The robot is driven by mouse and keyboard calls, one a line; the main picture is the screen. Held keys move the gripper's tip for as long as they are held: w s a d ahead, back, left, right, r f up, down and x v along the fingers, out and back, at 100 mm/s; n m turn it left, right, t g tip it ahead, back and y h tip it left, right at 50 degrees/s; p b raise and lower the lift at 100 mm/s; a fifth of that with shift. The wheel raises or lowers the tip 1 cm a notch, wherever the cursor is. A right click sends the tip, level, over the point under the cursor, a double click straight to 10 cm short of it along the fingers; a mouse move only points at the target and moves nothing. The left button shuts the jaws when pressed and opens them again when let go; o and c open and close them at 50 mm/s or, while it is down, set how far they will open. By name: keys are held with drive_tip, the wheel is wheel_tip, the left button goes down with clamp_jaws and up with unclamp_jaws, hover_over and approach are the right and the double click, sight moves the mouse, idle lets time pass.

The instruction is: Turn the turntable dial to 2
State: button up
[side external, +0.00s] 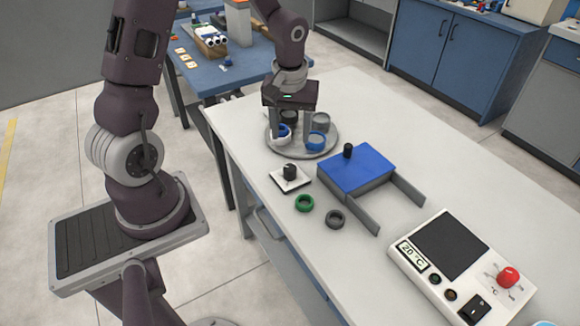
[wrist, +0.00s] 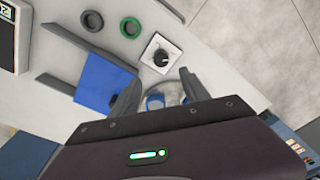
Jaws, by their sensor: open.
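The dial is a black knob (side external: 290,171) on a white square plate, on the table just in front of the turntable. It also shows in the wrist view (wrist: 161,57), where its markings are too small to read. The turntable (side external: 296,150) is a round grey plate bearing a blue ring (side external: 317,141), a white-and-blue piece (side external: 282,132) and grey cylindrical pieces (side external: 321,121). My gripper (side external: 291,128) is open above the turntable, behind the dial and apart from it. In the wrist view my open fingers (wrist: 157,91) stand either side of a blue piece (wrist: 155,101).
A blue-topped box (side external: 358,168) with a black knob and grey side arms stands right of the dial. A green ring (side external: 304,203) and a dark grey ring (side external: 336,218) lie in front. A white device with a red knob (side external: 508,277) is at the near right.

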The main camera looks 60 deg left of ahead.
sight(290, 167)
drive_tip(key=shift+n+g+h, duration=0.3)
drive_tip(key=shift+n+h, duration=0.1)
drive_tip(key=shift+n, duration=0.4)
drive_tip(key=f, duration=0.4)
drive_tip(key=a+f, duration=0.1)
drive_tip(key=f, duration=0.8)
drive_tip(key=shift+w+a+f, duration=0.1)
drive_tip(key=shift+w+a, duration=0.05)
drive_tip(key=shift+w, duration=0.1)
drive_tip(key=shift+c, duration=0.2)
clamp_jaws()
